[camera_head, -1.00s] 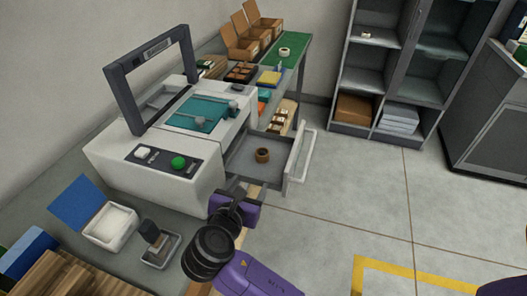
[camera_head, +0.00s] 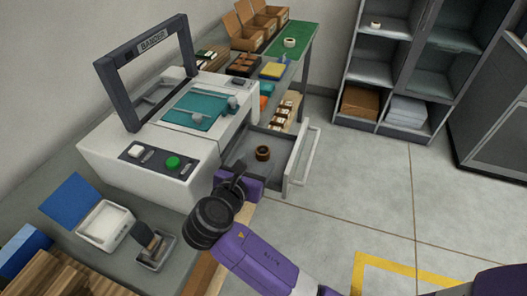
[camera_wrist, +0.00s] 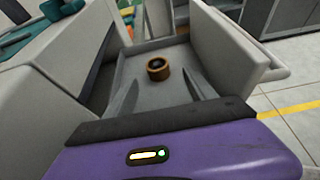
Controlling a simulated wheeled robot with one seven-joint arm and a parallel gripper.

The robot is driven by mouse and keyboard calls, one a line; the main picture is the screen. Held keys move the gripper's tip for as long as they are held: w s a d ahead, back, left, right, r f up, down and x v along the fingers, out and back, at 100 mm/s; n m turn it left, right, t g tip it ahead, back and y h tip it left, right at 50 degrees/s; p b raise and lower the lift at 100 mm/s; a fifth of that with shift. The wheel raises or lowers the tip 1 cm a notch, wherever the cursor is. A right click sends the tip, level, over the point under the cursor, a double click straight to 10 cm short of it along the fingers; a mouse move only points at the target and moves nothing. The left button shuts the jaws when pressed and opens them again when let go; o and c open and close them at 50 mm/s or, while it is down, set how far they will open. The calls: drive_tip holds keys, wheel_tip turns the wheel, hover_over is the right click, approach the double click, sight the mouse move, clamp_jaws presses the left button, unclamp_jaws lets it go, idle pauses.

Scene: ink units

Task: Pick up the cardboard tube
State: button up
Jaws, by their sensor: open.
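The cardboard tube (camera_head: 263,153) is a short brown ring standing in the pulled-out drawer (camera_head: 284,176) of the white machine. In the wrist view the tube (camera_wrist: 158,68) stands on the drawer floor (camera_wrist: 150,98), its round hole facing up. My gripper (camera_head: 236,170) is at the near side of the drawer, short of the tube. In the wrist view my gripper (camera_wrist: 158,90) is open, its two fingers pointing toward the tube, with the tube beyond the tips and nothing between them.
The drawer's front panel with its handle (camera_head: 303,160) stands to the right of the tube. The machine body (camera_head: 150,150) rises at the left. A bench with a green mat (camera_head: 295,42) and several boxes lies behind. Open floor (camera_head: 355,190) lies to the right.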

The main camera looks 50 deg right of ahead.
sight(260, 156)
drive_tip(key=x, duration=0.6)
drive_tip(key=shift+w, duration=0.15)
drive_tip(key=shift+a, duration=0.1)
drive_tip(key=shift+c, duration=0.2)
drive_tip(key=c, duration=1.3)
clamp_jaws()
